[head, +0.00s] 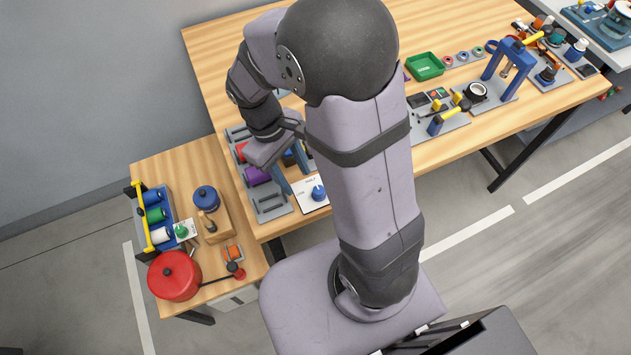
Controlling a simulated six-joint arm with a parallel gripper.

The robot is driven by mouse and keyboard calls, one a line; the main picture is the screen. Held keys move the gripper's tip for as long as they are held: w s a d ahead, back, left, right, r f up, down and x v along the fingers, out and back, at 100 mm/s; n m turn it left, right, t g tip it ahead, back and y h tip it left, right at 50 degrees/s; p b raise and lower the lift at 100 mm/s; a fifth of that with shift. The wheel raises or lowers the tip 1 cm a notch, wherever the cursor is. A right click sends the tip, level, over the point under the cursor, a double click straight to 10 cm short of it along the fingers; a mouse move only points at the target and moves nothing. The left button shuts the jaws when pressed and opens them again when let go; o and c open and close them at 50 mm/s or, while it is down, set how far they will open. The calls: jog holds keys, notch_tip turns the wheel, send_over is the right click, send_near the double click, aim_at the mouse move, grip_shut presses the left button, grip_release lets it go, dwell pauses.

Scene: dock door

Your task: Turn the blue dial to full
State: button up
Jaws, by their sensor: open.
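The blue dial (319,193) sits on a white plate (308,207) near the front left edge of the large wooden table. The plate carries small printed marks, too small to read surely. Part of the plate and dial is hidden behind my arm.
A grey tray (272,207) with a purple block (257,176) lies left of my gripper. A green tray (425,66) and several tools stand farther right.

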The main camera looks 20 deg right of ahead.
aim_at(319, 190)
jog(key=r+n, duration=0.1)
jog(key=d+n, duration=0.1)
jog(key=d+r+n+g+h, duration=0.1)
jog(key=shift+s+d+r+n, duration=0.15)
jog(key=shift+s+r+n, duration=0.15)
jog(key=shift+r, duration=0.05)
jog(key=shift+f, duration=0.1)
jog(key=shift+p+x, duration=0.45)
jog(key=shift+x, duration=3.15)
jog(key=shift+d, duration=0.1)
grip_shut()
